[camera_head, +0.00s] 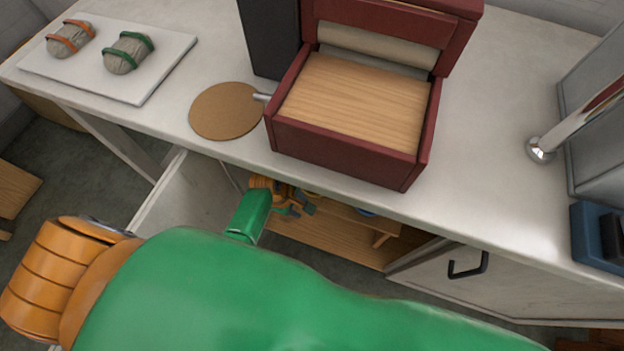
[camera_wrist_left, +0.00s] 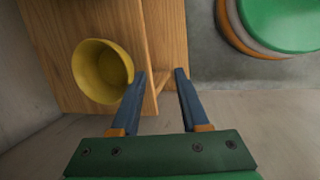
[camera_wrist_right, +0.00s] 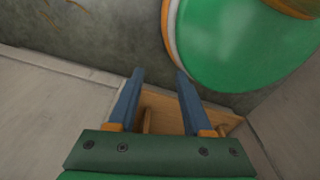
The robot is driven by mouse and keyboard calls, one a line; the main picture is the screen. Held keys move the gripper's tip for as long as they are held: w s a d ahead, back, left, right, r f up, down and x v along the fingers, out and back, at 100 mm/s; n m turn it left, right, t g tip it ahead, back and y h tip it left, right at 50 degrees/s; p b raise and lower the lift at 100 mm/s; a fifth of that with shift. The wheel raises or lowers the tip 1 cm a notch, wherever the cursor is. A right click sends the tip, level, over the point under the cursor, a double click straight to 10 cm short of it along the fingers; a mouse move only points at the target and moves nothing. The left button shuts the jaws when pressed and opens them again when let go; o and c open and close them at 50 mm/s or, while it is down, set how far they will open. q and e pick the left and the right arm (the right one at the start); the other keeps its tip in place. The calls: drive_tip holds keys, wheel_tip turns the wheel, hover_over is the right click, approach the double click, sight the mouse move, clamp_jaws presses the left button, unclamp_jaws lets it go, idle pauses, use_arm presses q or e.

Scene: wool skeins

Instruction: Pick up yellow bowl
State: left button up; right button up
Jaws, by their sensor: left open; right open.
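The yellow bowl (camera_wrist_left: 102,72) is in the left wrist view, on a wooden surface to the left of my left gripper (camera_wrist_left: 158,76). My left gripper is open, with its left fingertip over or against the bowl's right edge. I cannot tell whether they touch. The bowl is not between the fingers. In the head view my left gripper (camera_head: 299,207) reaches into the open cabinet under the counter, where the bowl is mostly hidden. My right gripper (camera_wrist_right: 160,73) is open and empty in its wrist view, and I cannot make it out in the head view.
The counter (camera_head: 490,120) overhangs the cabinet. On it are a red box (camera_head: 345,155), a round brown board (camera_head: 225,111) and a white tray (camera_head: 165,75) with two skeins. Cabinet doors with a black handle (camera_head: 468,268) flank the opening.

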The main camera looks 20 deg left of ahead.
sight(313, 195)
use_arm(q)
drive_tip(key=w+n, duration=0.1)
drive_tip(key=w+r+n+b, duration=0.1)
drive_tip(key=w, duration=0.1)
drive_tip(key=w+n+h+b, duration=0.1)
drive_tip(key=n, duration=0.1)
drive_tip(key=shift+w+d+r, duration=0.2)
drive_tip(key=shift+d+r, duration=0.05)
drive_tip(key=shift+d, duration=0.05)
drive_tip(key=shift+n, duration=0.4)
drive_tip(key=b+x, duration=0.1)
drive_tip(key=x, duration=0.1)
drive_tip(key=b+x, duration=0.3)
drive_tip(key=x, duration=0.1)
drive_tip(key=shift+w+d+r+b, duration=0.2)
drive_tip(key=shift+w+d+b, duration=0.1)
drive_tip(key=shift+b, duration=0.05)
drive_tip(key=shift+w+d+f, duration=0.1)
drive_tip(key=shift+w+f, duration=0.05)
drive_tip(key=shift+f, duration=0.05)
drive_tip(key=shift+r, duration=0.15)
drive_tip(key=shift+t, duration=0.3)
drive_tip(key=c, duration=0.6)
clamp_jaws()
use_arm(e)
wheel_tip(313, 195, down, 8)
drive_tip(key=w, duration=0.1)
drive_tip(key=shift+w+d+f, duration=0.2)
drive_tip(key=shift+d, duration=0.1)
